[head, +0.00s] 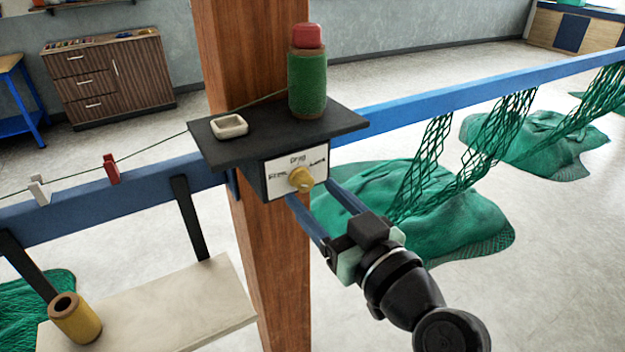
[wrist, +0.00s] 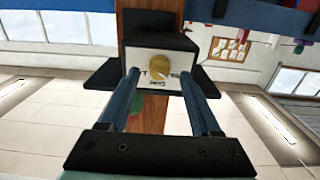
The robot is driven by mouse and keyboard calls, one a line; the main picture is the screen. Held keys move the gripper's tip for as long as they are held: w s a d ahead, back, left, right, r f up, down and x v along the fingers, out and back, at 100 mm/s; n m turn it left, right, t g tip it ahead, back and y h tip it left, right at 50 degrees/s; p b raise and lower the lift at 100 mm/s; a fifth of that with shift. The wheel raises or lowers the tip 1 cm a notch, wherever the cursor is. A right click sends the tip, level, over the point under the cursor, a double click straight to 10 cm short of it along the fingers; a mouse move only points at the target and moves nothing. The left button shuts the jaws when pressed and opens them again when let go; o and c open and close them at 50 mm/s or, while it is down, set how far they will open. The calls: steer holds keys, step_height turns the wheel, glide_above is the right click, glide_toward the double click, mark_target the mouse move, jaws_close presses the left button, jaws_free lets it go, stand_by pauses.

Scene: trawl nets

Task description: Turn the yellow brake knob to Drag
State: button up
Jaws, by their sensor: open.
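The yellow brake knob (head: 300,179) sits on a white dial plate (head: 315,158) on the front of a dark box fixed to the wooden post. The plate reads "Drag" at the top, with "Free" at the left and what looks like "Lock" at the right. I cannot tell for sure where the knob points. My gripper (head: 311,192) is open, its two blue fingers reaching up toward the dial from the lower right. In the wrist view, which is upside down, the knob (wrist: 157,67) shows between the fingertips (wrist: 161,78), with no clear contact.
A black shelf (head: 225,152) above the dial carries a green twine spool (head: 307,85) and a small white dish (head: 230,126). A blue rail (head: 430,98) runs past the wooden post (head: 268,270). Green nets (head: 450,220) hang behind my gripper. A pale bench (head: 170,305) stands lower left.

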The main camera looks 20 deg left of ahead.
steer(key=shift+x, duration=1)
steer(key=shift+d, duration=0.1)
jaws_close()
